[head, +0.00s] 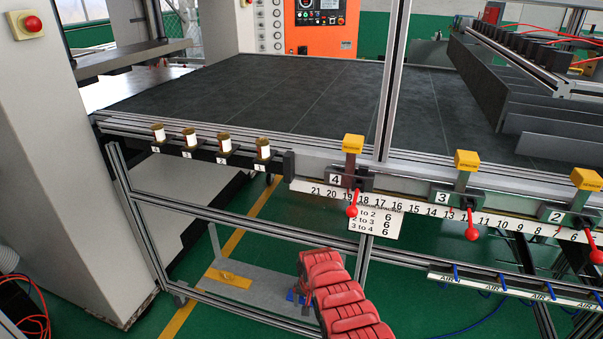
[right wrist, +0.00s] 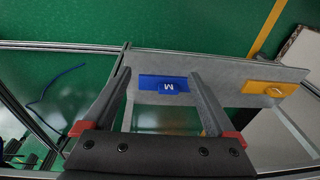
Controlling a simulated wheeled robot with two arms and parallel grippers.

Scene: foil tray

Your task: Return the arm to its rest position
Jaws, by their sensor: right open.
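My right gripper (right wrist: 160,74) is open in the right wrist view, with its two grey fingers spread apart. A blue block marked M (right wrist: 172,82) shows between the fingertips, and I see nothing gripped. The block lies on a grey tray (right wrist: 215,74); how far the fingers are above it I cannot tell. In the head view a red jointed arm (head: 340,290), apparently my right one, reaches down over the right part of the tray (head: 228,294). It hides most of the gripper and the block there. My left gripper is not in view.
A yellow block (right wrist: 268,88) lies at the tray's other end. An aluminium-framed machine table (head: 250,90) stands above and behind the tray, with red-knobbed clamps (head: 471,225) along its front rail. A white machine column (head: 70,150) is at left.

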